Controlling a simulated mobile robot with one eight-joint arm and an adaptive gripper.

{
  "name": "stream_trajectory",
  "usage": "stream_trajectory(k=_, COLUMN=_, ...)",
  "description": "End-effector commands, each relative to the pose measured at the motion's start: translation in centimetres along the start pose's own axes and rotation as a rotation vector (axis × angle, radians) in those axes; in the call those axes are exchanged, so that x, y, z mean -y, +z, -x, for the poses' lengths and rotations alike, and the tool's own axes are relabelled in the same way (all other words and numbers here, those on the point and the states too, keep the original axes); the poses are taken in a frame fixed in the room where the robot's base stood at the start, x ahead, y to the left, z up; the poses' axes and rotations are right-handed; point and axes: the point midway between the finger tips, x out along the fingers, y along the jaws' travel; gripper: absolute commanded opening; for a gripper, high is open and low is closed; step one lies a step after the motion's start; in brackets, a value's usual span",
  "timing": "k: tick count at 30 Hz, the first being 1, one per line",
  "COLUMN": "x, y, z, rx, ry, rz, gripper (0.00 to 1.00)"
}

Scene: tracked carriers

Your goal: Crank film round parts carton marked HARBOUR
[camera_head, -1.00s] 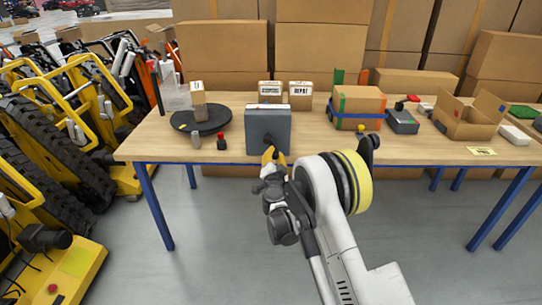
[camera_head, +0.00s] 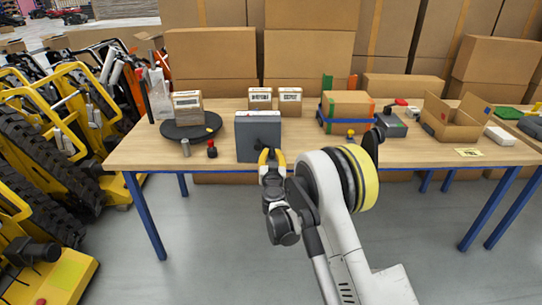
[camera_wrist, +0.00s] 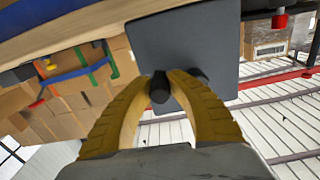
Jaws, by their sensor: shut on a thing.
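My gripper (camera_head: 272,157) is shut on a dark crank knob at the front of an upright grey box (camera_head: 250,130) on the table. In the wrist view, the yellow fingers close around the black knob (camera_wrist: 159,88), with the grey box (camera_wrist: 188,45) behind it. Left of the box, a carton (camera_head: 187,107) with a pale label stands on a black turntable (camera_head: 180,134); I cannot read its label. A translucent upright thing (camera_head: 159,95), possibly film, stands behind the carton. Two small labelled cartons (camera_head: 260,98) (camera_head: 290,102) stand behind the grey box; their lettering is unreadable.
To the right are a carton in a blue frame (camera_head: 348,105), a dark grey device (camera_head: 392,127) and an open carton (camera_head: 450,120). Yellow machines (camera_head: 35,150) crowd the left.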

Motion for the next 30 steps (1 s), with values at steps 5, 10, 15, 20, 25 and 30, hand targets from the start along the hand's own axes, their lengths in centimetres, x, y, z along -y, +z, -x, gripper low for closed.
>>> stream_trajectory(k=5, x=-0.1, y=-0.1, z=0.0, rx=0.0, ry=0.001, rz=0.019, gripper=0.0)
stream_trajectory(k=10, x=-0.1, y=-0.1, z=0.0, rx=0.0, ry=0.001, rz=0.021, gripper=0.0)
stream_trajectory(k=15, x=-0.1, y=-0.1, z=0.0, rx=0.0, ry=0.001, rz=0.021, gripper=0.0)
stream_trajectory(k=20, x=-0.1, y=-0.1, z=0.0, rx=0.0, ry=0.001, rz=0.021, gripper=0.32)
stream_trajectory(k=25, x=0.0, y=-0.1, z=0.0, rx=0.0, ry=0.0, rz=0.02, gripper=0.32)
stream_trajectory(k=30, x=0.0, y=-0.1, z=1.2, rx=0.0, ry=-0.001, rz=0.02, gripper=0.32)
